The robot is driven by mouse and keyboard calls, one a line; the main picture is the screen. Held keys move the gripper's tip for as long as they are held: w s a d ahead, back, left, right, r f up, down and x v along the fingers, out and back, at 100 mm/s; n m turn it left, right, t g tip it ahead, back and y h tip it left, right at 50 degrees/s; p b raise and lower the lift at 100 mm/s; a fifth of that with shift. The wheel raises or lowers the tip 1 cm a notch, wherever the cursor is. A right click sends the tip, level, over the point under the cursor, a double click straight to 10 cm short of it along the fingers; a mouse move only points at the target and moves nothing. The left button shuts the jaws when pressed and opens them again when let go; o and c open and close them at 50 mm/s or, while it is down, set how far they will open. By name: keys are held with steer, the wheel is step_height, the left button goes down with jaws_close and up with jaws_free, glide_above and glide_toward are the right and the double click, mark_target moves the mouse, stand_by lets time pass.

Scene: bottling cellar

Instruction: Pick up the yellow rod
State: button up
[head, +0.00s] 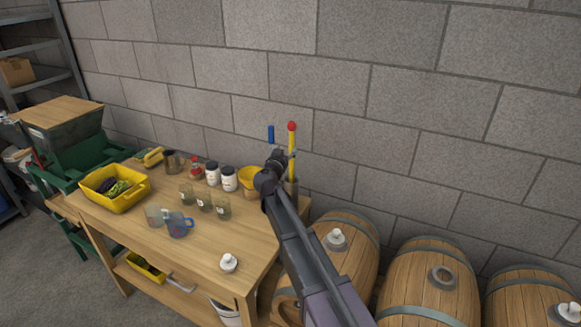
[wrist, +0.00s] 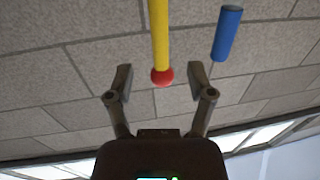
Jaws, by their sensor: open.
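The yellow rod (head: 291,155) stands upright with a red ball on its top end, near the wall at the back right corner of the workbench. In the wrist view the yellow rod (wrist: 160,38) comes down from the top edge, and its red end appears between the fingertips. My gripper (head: 276,157) is just left of the rod in the head view. In the wrist view my gripper (wrist: 160,79) is open, its two fingers apart with nothing clasped. I cannot tell how far the rod lies beyond the fingertips. The rod's lower end is partly hidden by my arm.
A blue-ended stick (head: 271,134) stands close left of the rod; it also shows in the wrist view (wrist: 227,34). The workbench (head: 150,222) holds jars, a yellow bowl (head: 250,180) and a yellow crate (head: 118,204). Barrels (head: 430,285) stand to the right.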

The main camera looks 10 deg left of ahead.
mark_target(291, 142)
steer(key=shift+w+d, duration=0.25)
steer(key=shift+w, duration=0.8)
steer(key=shift+w, duration=0.1)
steer(key=shift+w+d, duration=0.25)
steer(key=shift+w, duration=1)
steer(key=shift+w+d, duration=0.25)
steer(key=shift+w, duration=0.95)
jaws_close()
